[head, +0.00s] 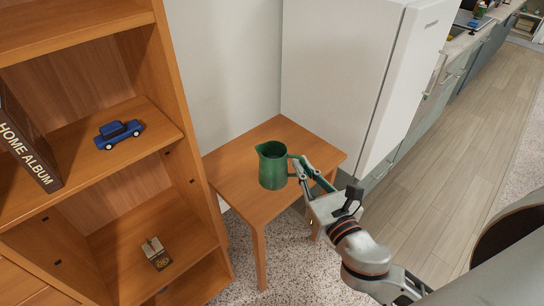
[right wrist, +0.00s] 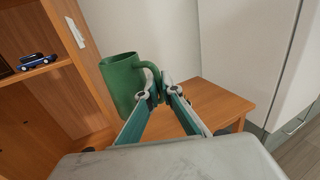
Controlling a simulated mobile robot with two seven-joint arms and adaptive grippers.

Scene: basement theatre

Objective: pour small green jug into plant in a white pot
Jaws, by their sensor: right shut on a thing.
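The small green jug (head: 272,167) is upright at the small wooden table, with its handle toward the right. Whether its base touches the tabletop I cannot tell. My right gripper (head: 300,172) comes in from the right and is shut on the jug's handle. In the right wrist view the jug (right wrist: 122,82) stands beyond the fingers, and the gripper (right wrist: 158,92) has the handle between its fingertips. The jug's inside is too dark to tell what it holds. The plant in a white pot is not in view. My left gripper is not in view.
The small wooden table (head: 240,190) stands between a wooden shelf unit (head: 180,130) on the left and a white fridge (head: 335,70) behind. The shelves hold a blue toy car (head: 118,134), a home album (head: 27,146) and a small item (head: 156,254). Open floor (head: 470,140) lies at the right.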

